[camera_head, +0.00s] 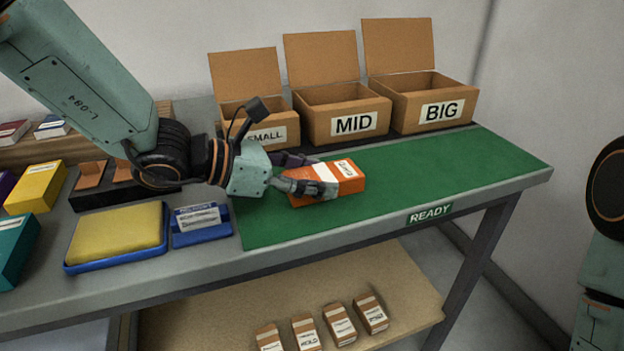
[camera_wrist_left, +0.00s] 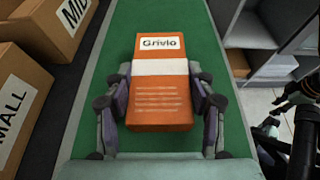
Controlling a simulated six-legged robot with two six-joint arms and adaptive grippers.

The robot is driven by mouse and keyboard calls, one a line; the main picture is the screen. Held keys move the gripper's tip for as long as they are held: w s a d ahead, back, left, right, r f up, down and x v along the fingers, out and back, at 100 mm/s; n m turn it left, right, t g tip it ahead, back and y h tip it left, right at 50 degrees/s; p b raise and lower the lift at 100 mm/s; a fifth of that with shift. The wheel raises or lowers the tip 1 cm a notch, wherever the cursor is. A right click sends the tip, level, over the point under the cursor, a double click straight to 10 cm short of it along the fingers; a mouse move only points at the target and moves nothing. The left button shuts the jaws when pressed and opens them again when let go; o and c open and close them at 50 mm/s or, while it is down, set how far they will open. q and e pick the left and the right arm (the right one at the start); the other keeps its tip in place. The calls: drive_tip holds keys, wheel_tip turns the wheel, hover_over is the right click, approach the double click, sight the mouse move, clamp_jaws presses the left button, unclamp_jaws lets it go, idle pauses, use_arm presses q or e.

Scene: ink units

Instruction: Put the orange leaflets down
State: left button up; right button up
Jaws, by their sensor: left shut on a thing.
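The orange leaflets (camera_head: 347,176) are a bundle with a white band and a white label, at the green mat (camera_head: 440,175). My left gripper (camera_head: 308,178) is shut on the bundle, one finger along each side. In the left wrist view the bundle (camera_wrist_left: 160,100) lies between the two fingers (camera_wrist_left: 160,103), its label reading "Grivlo" at the far end. The bundle is on the mat or just above it; I cannot tell which. In the head view, part of my right arm shows at the right edge, but its gripper is out of view.
Open cardboard boxes marked SMALL (camera_head: 268,133), MID (camera_head: 352,123) and BIG (camera_head: 441,112) stand behind the mat. A yellow pad in a blue tray (camera_head: 118,235) and a blue label holder (camera_head: 201,224) lie left of it. The mat's right part is clear up to the table edge.

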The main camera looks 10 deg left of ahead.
use_arm(q)
drive_tip(key=shift+s, duration=0.1)
drive_tip(key=o, duration=1.4)
drive_tip(key=shift+f, duration=0.1)
drive_tip(key=shift+c, duration=0.2)
